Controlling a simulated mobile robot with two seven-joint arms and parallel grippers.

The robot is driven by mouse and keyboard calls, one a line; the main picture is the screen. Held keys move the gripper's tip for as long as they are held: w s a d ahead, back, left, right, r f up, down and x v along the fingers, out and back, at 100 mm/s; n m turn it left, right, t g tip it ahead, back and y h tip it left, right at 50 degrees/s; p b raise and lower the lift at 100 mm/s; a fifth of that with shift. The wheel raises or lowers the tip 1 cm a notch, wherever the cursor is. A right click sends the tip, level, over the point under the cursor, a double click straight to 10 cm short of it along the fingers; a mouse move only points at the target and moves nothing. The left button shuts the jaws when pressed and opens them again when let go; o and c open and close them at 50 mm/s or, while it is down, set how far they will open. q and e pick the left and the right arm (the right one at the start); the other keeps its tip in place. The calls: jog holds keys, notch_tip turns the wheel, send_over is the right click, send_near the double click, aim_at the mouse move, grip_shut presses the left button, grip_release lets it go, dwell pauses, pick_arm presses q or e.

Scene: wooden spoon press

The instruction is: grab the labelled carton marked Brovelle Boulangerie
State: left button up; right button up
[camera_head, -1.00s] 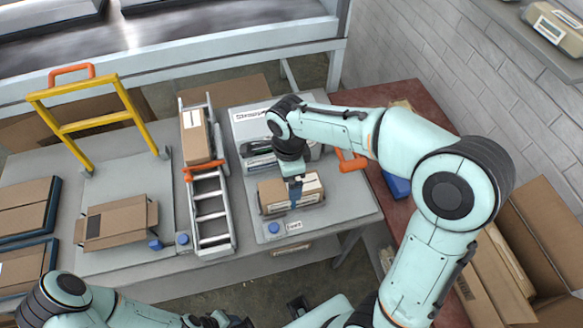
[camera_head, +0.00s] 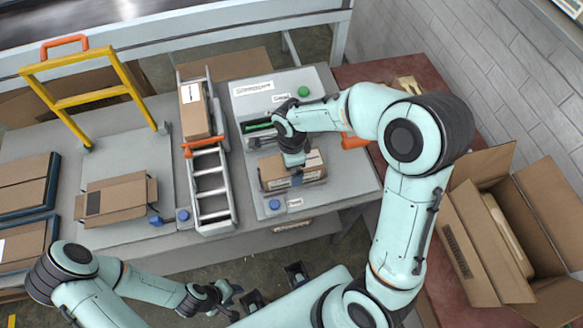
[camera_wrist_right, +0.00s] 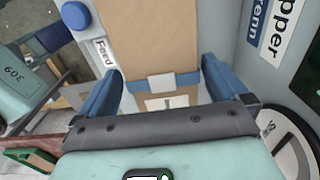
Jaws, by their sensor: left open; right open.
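A brown carton (camera_head: 312,167) with a pale label lies on the grey machine beneath my right gripper; its printing is too small to read. My right gripper (camera_head: 297,176) points down at it, partly hidden by its own wrist. In the right wrist view, my right gripper (camera_wrist_right: 161,68) is open, its two blue fingers either side of a brown carton face (camera_wrist_right: 160,40) with white labels; I cannot tell if they touch it. My left gripper (camera_head: 231,299) is open and empty at the lower middle, in front of the table.
Another labelled carton (camera_head: 193,112) stands on the ladder-like conveyor (camera_head: 211,183). A blue button (camera_head: 275,204) sits at the machine's front.

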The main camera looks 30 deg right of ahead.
jog(key=shift+w+f, duration=0.1)
jog(key=shift+f, duration=1.4)
jog(key=c, duration=1.3)
